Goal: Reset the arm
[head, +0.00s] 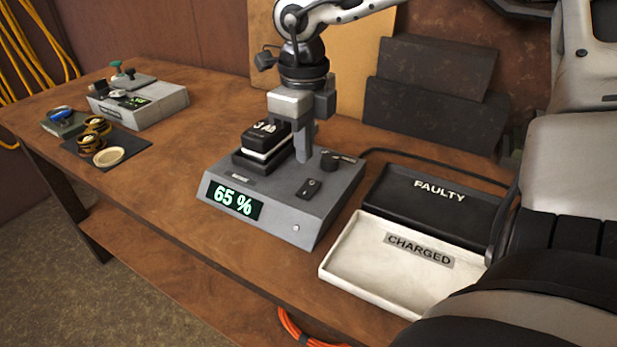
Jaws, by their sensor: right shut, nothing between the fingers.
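My right gripper (303,153) points straight down over the grey charger (270,222). Its fingers are shut and empty, just right of a black and white battery (265,139). I cannot tell whether they touch the battery or the charger top. The battery sits upright in the charger's dark slot, with white lettering on its top. The charger display (233,201) reads 65 %. A dark rocker switch (309,188) and a black knob (329,161) are on its top, right of the gripper. My left gripper is not in view.
An empty white tray (345,278) marked CHARGED and an empty black tray (382,186) marked FAULTY lie right of the charger. A second grey device (160,106) and small round parts on a dark mat (75,147) are at left. Dark panels lean behind.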

